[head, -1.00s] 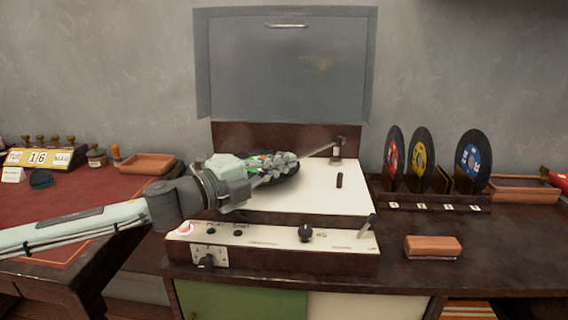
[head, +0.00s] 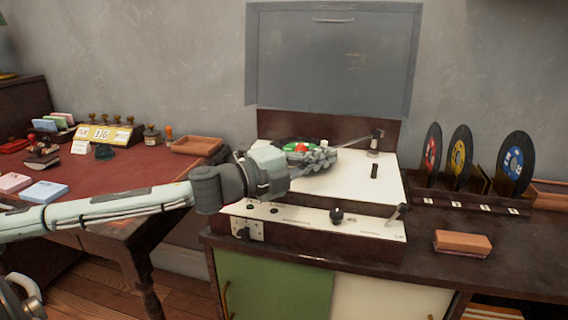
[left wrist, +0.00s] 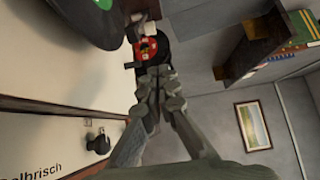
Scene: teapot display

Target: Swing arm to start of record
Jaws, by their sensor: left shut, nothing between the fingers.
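My left gripper (head: 328,158) is over the deck at the record's near right side, shut and empty. In the left wrist view, its fingertips (left wrist: 153,74) meet, and the record's dark edge (left wrist: 65,25) shows at upper left. I cannot tell whether they touch the tonearm.
The grey lid (head: 330,60) stands open behind. A rack (head: 475,200) of upright records and a brick-coloured block (head: 462,242) are at the right. A red-topped desk (head: 110,180) with a calendar (head: 103,134) is at the left.

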